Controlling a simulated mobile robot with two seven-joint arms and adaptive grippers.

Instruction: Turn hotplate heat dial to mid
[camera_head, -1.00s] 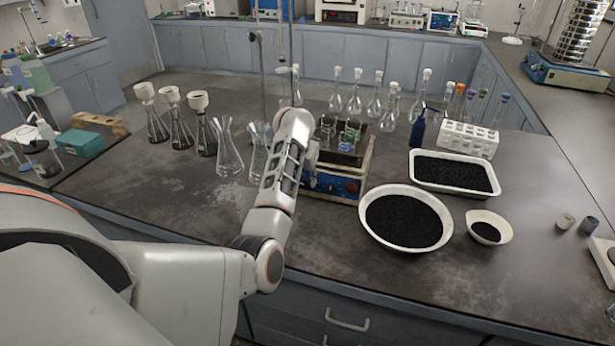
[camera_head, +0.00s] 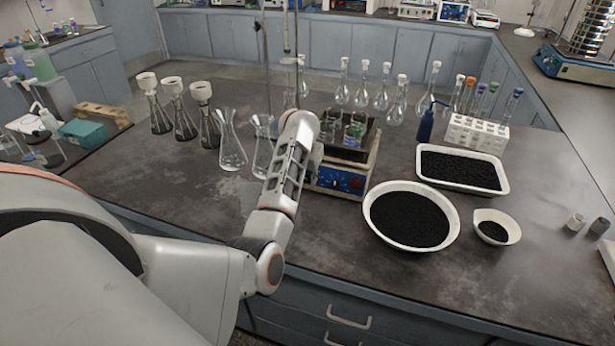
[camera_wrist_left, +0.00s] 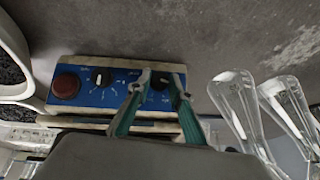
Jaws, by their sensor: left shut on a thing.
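The hotplate (camera_head: 340,181) stands on the dark bench just right of my left forearm in the head view, with its blue front panel facing me. In the left wrist view the blue panel (camera_wrist_left: 122,97) shows a red button (camera_wrist_left: 66,86), a black dial (camera_wrist_left: 101,77) in the middle and another dial (camera_wrist_left: 160,81) at the right. My left gripper (camera_wrist_left: 161,79) is shut on this right-hand dial, its green-sided fingers on either side of it. The fingers hide much of the dial, so I cannot read its setting. My right gripper is not in view.
Glass flasks (camera_head: 231,150) stand left of the hotplate. Small beakers (camera_head: 354,131) sit on its top. A round bowl of black grains (camera_head: 450,236) is close at its right, with a white tray (camera_head: 502,187) behind. The bench front is clear.

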